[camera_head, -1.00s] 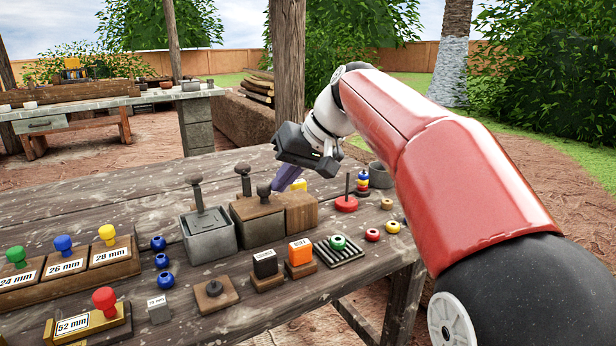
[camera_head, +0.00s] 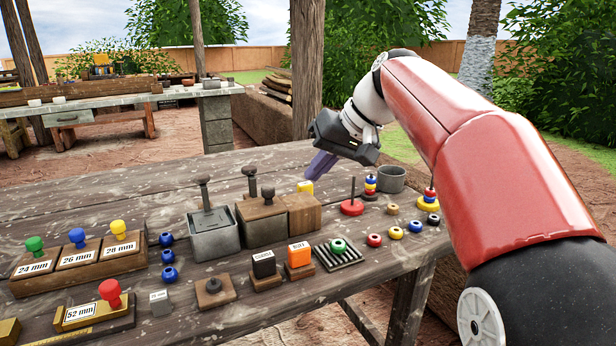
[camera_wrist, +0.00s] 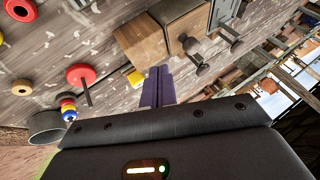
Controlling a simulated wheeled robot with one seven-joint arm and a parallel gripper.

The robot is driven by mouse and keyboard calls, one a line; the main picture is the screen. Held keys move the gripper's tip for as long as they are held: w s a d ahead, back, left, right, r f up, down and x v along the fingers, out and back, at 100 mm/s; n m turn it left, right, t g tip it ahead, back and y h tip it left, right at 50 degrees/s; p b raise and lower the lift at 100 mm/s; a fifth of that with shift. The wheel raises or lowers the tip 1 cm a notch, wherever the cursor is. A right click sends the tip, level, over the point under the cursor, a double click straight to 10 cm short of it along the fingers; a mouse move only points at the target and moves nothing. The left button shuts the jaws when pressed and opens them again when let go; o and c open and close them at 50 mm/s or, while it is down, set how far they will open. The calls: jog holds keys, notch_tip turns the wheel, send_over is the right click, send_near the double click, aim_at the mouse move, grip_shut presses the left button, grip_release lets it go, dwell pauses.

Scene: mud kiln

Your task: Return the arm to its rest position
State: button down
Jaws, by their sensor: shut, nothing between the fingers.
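My arm, red with a dark wrist, reaches over the right part of the wooden table (camera_head: 130,187) in the head view. My gripper (camera_head: 318,170) hangs above the table's far side, its purple fingers pointing down and to the left. The fingers are together with nothing between them. They also show in the wrist view (camera_wrist: 158,84), in front of the yellow block (camera_wrist: 136,78) and wooden boxes. The gripper looks clear of the table. My arm hides part of the table's right end.
Below the gripper stand a wooden box (camera_head: 262,222), a grey box (camera_head: 212,238) with a handle, a red peg stand (camera_head: 352,207) and a grey cup (camera_head: 391,179). Beads and labelled blocks lie in front. A post (camera_head: 306,70) rises behind the table. The table's far left is clear.

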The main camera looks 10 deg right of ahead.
jog(key=v, duration=0.6)
jog(key=s+d+f+m+h, duration=0.1)
jog(key=s+f+h, duration=0.2)
jog(key=s+f, duration=0.8)
jog(key=s+d+f+m+t+h, duration=0.1)
jog(key=s+f+h, duration=0.2)
jog(key=s+f, duration=0.8)
notch_tip(320, 180, down, 2)
jog(key=shift+d+f+p, duration=0.1)
jog(key=shift+d+p, duration=0.25)
jog(key=shift+s, duration=0.15)
